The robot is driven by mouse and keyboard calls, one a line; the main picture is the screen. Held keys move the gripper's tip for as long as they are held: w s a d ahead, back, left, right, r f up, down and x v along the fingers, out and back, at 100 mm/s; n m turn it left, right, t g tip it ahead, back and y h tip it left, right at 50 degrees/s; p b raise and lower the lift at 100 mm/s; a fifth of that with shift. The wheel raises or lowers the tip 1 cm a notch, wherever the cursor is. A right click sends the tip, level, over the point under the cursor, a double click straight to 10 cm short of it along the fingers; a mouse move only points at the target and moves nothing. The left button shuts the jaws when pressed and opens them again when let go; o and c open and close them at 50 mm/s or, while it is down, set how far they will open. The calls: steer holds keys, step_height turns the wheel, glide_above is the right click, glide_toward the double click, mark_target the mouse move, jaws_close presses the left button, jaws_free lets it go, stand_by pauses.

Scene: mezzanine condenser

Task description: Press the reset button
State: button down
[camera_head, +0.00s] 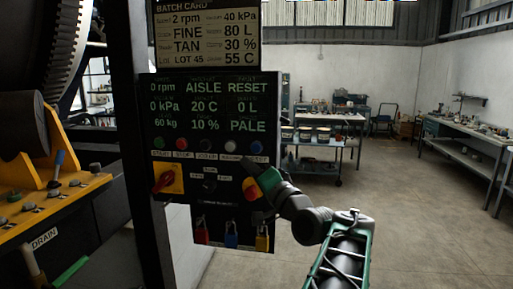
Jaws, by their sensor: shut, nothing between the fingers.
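A dark control panel (215,125) hangs on a post left of centre. Its row of buttons holds a green button (159,143), a red button (182,144), a dark one (205,145), a whitish one (231,146) and a blue button (257,147) at the right end. The small labels are too blurred to read surely, so I cannot tell which one is reset. My gripper (247,166) is shut and empty, close below the whitish and blue buttons. Contact cannot be judged. My wrist hides part of the panel's lower right.
A red knob on a yellow plate (168,180) and a red-yellow control (251,188) are on the panel's lower part. Padlocks (231,236) hang beneath. A yellow machine console (45,205) stands at left. Floor at right is open, with benches (465,155) beyond.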

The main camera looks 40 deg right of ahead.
mark_target(256, 148)
steer(key=shift+s+d+r, duration=0.1)
steer(key=shift+s+r, duration=0.1)
steer(key=shift+r, duration=0.05)
steer(key=shift+d, duration=0.1)
steer(key=shift+w+d+p, duration=0.55)
steer(key=shift+w+d, duration=0.35)
steer(key=shift+d, duration=0.25)
steer(key=shift+w+d+p, duration=0.6)
steer(key=shift+w+d, duration=0.35)
steer(key=shift+d, duration=0.2)
steer(key=shift+w+d+p, duration=0.55)
steer(key=shift+w+d, duration=0.35)
steer(key=shift+d, duration=0.25)
steer(key=shift+w+d, duration=0.25)
steer(key=shift+w, duration=0.05)
